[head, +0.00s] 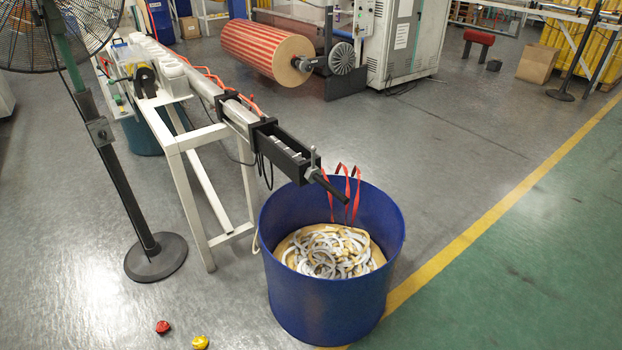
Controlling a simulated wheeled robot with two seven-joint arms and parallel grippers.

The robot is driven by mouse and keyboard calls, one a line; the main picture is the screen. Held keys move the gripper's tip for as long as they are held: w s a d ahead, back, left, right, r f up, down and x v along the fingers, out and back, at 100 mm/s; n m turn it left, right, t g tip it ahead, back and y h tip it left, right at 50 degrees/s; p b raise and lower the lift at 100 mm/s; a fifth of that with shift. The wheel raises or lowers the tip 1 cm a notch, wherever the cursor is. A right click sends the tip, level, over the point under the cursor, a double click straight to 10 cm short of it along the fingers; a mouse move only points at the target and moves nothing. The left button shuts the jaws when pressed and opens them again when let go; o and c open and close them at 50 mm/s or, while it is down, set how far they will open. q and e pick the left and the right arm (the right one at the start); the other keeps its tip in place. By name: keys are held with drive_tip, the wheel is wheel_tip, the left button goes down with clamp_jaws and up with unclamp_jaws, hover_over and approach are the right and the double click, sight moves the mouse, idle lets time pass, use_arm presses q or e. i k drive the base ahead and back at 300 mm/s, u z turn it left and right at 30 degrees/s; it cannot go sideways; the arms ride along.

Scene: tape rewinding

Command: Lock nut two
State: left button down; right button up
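A red knob-like piece (163,327), possibly a nut, lies on the floor at the lower left. A yellow one (200,342) lies to its right, close to the bottom edge. Both are small, and I cannot tell which is nut two. A dark shaft (332,188) sticks out from the end of the black housing (285,155) on the machine, over the blue drum. A grey metal fitting (312,174) sits around the shaft's base, with a short upright rod above it. Neither of my grippers shows in the head view.
A blue drum (318,306) holding pale tape rings (325,252) stands under the shaft, with red strips at its far rim. A white frame (195,188) carries the machine. A fan stand (150,262) is at left. Open grey floor (460,150) lies to the right.

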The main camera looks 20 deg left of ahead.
sight(310, 171)
drive_tip(key=k, duration=1)
drive_tip(key=z, duration=0.55)
drive_tip(key=i, duration=2.1)
drive_tip(key=u, duration=0.8)
